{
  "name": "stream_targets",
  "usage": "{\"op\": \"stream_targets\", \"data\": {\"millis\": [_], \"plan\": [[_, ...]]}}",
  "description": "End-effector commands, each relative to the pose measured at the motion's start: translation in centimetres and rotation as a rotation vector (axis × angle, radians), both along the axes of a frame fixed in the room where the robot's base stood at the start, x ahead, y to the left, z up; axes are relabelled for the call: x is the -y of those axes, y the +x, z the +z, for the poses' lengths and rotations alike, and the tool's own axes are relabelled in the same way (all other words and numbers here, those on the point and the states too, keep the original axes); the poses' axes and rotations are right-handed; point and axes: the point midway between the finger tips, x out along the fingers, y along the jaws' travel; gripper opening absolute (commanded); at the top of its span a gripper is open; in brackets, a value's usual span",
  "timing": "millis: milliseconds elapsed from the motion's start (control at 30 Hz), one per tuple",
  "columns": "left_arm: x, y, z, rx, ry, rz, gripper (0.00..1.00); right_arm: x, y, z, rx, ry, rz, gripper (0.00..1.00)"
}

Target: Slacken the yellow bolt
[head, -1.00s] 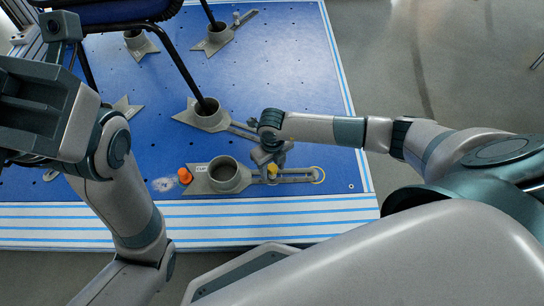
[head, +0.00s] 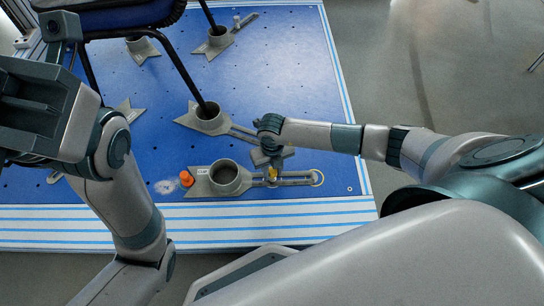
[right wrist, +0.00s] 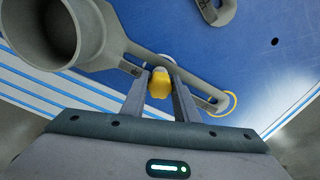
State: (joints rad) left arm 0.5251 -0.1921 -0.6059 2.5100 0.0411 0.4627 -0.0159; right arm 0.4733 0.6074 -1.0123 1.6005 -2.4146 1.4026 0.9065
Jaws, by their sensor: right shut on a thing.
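The yellow bolt (head: 273,173) stands in the slotted arm of a grey clamp (head: 224,180) near the front of the blue platform. In the right wrist view the yellow bolt (right wrist: 160,84) is between the fingers of my right gripper (right wrist: 160,92), which is shut on it. In the head view my right gripper (head: 271,160) reaches down onto the bolt, and its fingertips are partly hidden. My left arm comes in at the left; its bulky end (head: 45,105) shows, but I cannot make out its fingers.
An orange knob (head: 187,178) is left of the clamp cup. A yellow ring (head: 317,178) is at the slot's right end. A black chair leg (head: 185,70) stands in another grey cup (head: 208,117) behind. Bare blue platform (head: 310,100) lies to the right.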

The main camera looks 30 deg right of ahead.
Motion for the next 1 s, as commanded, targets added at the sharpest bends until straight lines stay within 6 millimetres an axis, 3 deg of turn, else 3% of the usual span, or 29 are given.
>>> {"op": "stream_targets", "data": {"millis": [400, 833, 1000], "plan": [[0.00, -0.01, -0.58, 0.000, 0.000, 0.000, 0.31, 0.06, -0.02, -0.04, 0.000, -0.001, 0.317, 0.04], [0.00, 0.00, -0.63, 0.000, 0.000, 0.000, 0.31, 0.03, -0.01, -0.01, 0.000, 0.000, 0.367, 0.04], [0.00, 0.00, -0.99, 0.000, 0.000, 0.000, 0.31, 0.06, 0.03, -0.06, 0.000, -0.002, 0.500, 0.04]]}}
